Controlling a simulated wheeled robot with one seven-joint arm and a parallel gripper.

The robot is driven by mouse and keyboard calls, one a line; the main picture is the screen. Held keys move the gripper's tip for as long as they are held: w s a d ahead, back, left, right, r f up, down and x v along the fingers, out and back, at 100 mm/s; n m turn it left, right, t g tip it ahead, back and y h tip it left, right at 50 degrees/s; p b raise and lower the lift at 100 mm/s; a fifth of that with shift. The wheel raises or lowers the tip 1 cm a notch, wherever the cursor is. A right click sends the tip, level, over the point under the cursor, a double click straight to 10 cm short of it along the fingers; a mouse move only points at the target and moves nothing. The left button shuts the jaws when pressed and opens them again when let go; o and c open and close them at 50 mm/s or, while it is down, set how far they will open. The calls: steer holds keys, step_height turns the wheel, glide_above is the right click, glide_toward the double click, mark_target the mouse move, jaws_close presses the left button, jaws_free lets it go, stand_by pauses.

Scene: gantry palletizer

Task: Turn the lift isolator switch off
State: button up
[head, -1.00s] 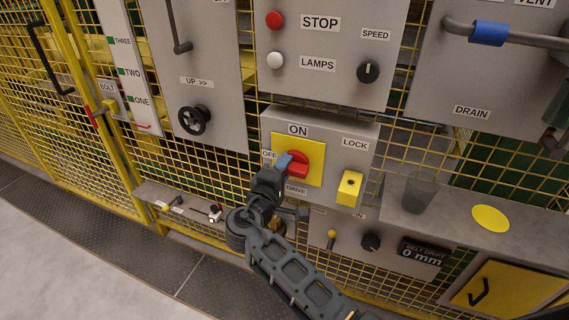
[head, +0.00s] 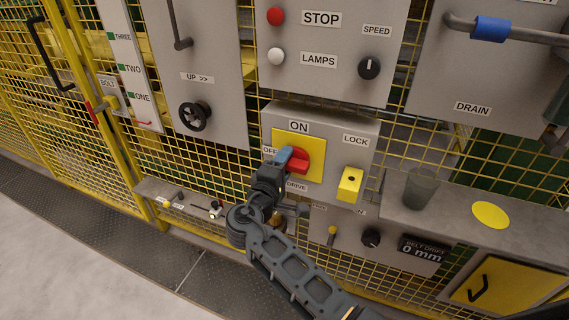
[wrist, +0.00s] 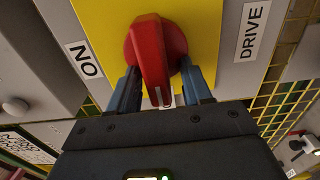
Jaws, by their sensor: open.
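The red rotary switch (head: 299,161) sits on a yellow plate (head: 314,147) on a grey box, with ON above it, OFF to its left and DRIVE below. I see no lift label on it. In the wrist view the red handle (wrist: 150,58) points down the picture, toward a mostly hidden white label, which is the OFF side in the head view. My gripper (head: 285,158) is at the switch. Its two blue-grey fingers (wrist: 160,88) stand on either side of the handle's end, open; I cannot tell whether they touch it. The gripper partly covers the OFF label.
A yellow LOCK block (head: 350,184) is close to the right of the switch. A black handwheel (head: 195,116) and the STOP panel (head: 330,75) are nearby. Yellow mesh fencing surrounds the panels.

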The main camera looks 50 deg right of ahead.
steer(key=v, duration=0.8)
steer(key=shift+b, duration=0.45)
steer(key=s+a+f+n+t+y, duration=0.35)
steer(key=s+f+y, duration=0.45)
steer(key=f, duration=0.4)
steer(key=s+a+f+m+t+y, duration=0.15)
steer(key=s+a+y, duration=0.4)
steer(key=s, duration=0.75)
steer(key=s+a+r+m+t+y, duration=0.1)
steer(key=s+a+r+m+t, duration=0.1)
steer(key=s+r, duration=0.5)
steer(key=s+a+r+m+t+y, duration=0.1)
steer(key=s+a+r+m+y, duration=0.1)
steer(key=s+r, duration=0.6)
step_height(320, 180, up, 3)
steer(key=shift+s+a+r+m+t, duration=0.1)
steer(key=shift+s+a+m+t, duration=0.25)
steer(key=shift+a+m, duration=0.6)
